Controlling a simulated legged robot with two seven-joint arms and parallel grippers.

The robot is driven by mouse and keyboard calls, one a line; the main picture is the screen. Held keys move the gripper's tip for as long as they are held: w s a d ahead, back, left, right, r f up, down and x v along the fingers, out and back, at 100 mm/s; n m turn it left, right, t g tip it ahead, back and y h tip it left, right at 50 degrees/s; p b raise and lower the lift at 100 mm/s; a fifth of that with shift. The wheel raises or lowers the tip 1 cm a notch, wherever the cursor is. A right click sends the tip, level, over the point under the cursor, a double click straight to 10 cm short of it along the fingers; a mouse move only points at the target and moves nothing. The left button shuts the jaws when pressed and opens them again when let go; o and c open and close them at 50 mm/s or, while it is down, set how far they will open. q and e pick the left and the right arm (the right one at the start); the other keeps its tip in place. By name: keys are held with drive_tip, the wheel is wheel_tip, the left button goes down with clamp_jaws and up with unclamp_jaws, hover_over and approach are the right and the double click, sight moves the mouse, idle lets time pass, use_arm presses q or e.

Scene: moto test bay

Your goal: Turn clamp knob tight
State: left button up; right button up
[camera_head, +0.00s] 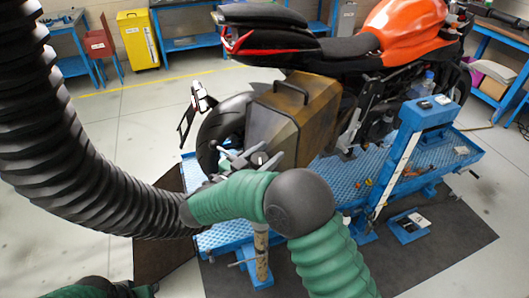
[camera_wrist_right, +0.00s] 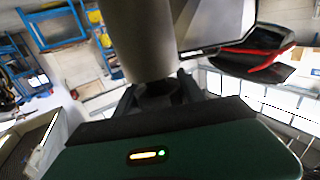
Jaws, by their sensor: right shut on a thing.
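My right arm, green with a dark joint, reaches in from the bottom of the head view to the rear of the motorcycle (camera_head: 345,48). My right gripper (camera_head: 240,160) is beside the brown side case (camera_head: 283,120) and rear wheel, shut on what I take to be the clamp knob. The knob is mostly hidden there. In the right wrist view, dark jaws (camera_wrist_right: 157,92) close below a grey rounded body (camera_wrist_right: 135,40); I cannot tell which part that is. A black ribbed hose (camera_head: 80,160) ends behind my right forearm. My left gripper is not visible; only green arm parts show bottom left.
The motorcycle stands on a blue lift table (camera_head: 440,150) with small loose parts on it. A blue post (camera_head: 395,165) rises at its near side. A yellow cabinet (camera_head: 138,40) and blue benches stand at the back. Floor at left back is clear.

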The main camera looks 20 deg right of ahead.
drive_tip(key=shift+s+d+r+m+g+h, duration=0.1)
drive_tip(key=shift+m+g+h, duration=0.3)
drive_tip(key=shift+m+g, duration=0.3)
drive_tip(key=shift+s+r+m+g+h, duration=0.1)
drive_tip(key=shift+m+g+h, duration=0.35)
drive_tip(key=shift+g, duration=0.65)
drive_tip(key=o, duration=1.4)
drive_tip(key=shift+w+f, duration=0.1)
drive_tip(key=shift+f, duration=0.05)
drive_tip(key=shift+c, duration=0.2)
